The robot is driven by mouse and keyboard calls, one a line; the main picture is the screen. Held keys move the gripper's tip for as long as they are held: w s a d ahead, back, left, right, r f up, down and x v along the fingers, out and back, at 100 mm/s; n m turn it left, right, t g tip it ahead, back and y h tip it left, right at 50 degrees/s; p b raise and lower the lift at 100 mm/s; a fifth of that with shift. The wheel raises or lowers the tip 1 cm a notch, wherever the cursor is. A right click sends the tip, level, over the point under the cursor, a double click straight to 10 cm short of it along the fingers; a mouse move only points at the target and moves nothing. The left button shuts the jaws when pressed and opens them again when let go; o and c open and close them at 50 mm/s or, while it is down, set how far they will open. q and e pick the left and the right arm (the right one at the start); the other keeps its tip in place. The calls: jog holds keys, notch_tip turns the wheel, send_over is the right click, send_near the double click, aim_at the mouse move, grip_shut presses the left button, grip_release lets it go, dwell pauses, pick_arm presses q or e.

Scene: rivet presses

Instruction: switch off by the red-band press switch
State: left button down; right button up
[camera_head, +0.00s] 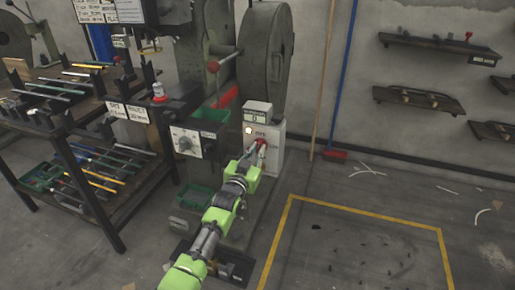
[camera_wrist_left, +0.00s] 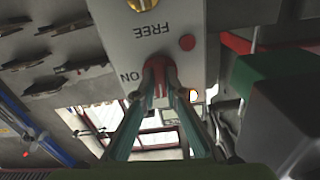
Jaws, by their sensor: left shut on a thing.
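The press (camera_head: 267,50) is a large grey-green machine with a big wheel and a red band (camera_head: 228,97) low on its front. A pale switch box (camera_head: 277,128) is at its side, with a small counter (camera_head: 257,115) on top. My left gripper (camera_head: 260,150) reaches the box front and is shut on a red switch knob (camera_head: 262,143). In the left wrist view the two fingers (camera_wrist_left: 155,72) close around the red knob (camera_wrist_left: 153,85). Labels reading FREE and ON show upside down on the box (camera_wrist_left: 165,28). The fingers hide much of the knob. My right gripper is not in view.
A tool rack (camera_head: 70,130) stands at the left. A broom and blue pole (camera_head: 343,80) lean on the wall. A yellow-outlined floor area (camera_head: 355,240) is open.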

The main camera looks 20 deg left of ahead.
pick_arm(q)
jog(key=shift+f+n, duration=0.1)
jog(key=shift+n, duration=0.6)
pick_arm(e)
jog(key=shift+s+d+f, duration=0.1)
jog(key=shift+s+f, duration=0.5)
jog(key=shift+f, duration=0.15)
pick_arm(q)
jog(key=c, duration=2.1)
grip_release()
jog(key=s, duration=1.2)
jog(key=shift+a, duration=0.2)
